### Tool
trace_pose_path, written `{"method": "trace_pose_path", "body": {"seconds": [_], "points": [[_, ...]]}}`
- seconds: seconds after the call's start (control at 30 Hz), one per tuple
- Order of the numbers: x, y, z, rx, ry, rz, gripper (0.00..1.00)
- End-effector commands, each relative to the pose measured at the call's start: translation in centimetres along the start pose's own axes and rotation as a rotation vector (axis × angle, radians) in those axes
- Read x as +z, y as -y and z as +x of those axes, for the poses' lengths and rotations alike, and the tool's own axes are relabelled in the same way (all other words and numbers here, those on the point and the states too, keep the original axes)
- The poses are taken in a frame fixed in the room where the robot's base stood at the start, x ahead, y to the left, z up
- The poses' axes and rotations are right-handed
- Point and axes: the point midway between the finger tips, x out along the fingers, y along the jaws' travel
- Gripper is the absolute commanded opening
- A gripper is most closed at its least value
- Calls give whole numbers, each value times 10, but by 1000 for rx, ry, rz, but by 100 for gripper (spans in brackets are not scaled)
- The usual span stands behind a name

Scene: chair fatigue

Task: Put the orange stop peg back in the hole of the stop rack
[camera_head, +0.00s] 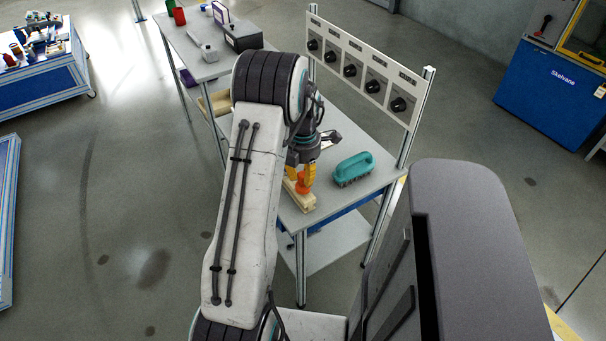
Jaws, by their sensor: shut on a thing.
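The orange stop peg (303,187) shows just below my gripper's yellow fingertips. My gripper (301,171) points down over the near end of the workbench and is shut on the peg. The stop rack (307,205) is a pale wooden block on the bench, directly under the peg in this view. Its far part is hidden behind my arm and gripper. The peg's lower end is at the rack's top in the picture. I cannot tell whether it is in the hole, touching or just above.
A teal brush (353,168) lies on the workbench (384,176) right of my gripper. A panel with several black knobs (350,70) stands along the bench's right edge. A dark box (243,38) and small items are at the far end. My arm hides the bench's left middle.

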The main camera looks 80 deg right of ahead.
Motion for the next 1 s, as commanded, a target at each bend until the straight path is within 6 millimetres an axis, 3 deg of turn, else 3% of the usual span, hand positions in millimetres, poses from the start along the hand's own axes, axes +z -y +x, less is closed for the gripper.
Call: {"method": "trace_pose_path", "body": {"seconds": [0.57, 0.6, 0.87, 1.0], "points": [[0, 0, 14, 0, 0, 0, 0], [0, 0, 14, 0, 0, 0, 27], [0, 0, 13, 0, 0, 0, 50], [0, 0, 13, 0, 0, 0, 51]]}}
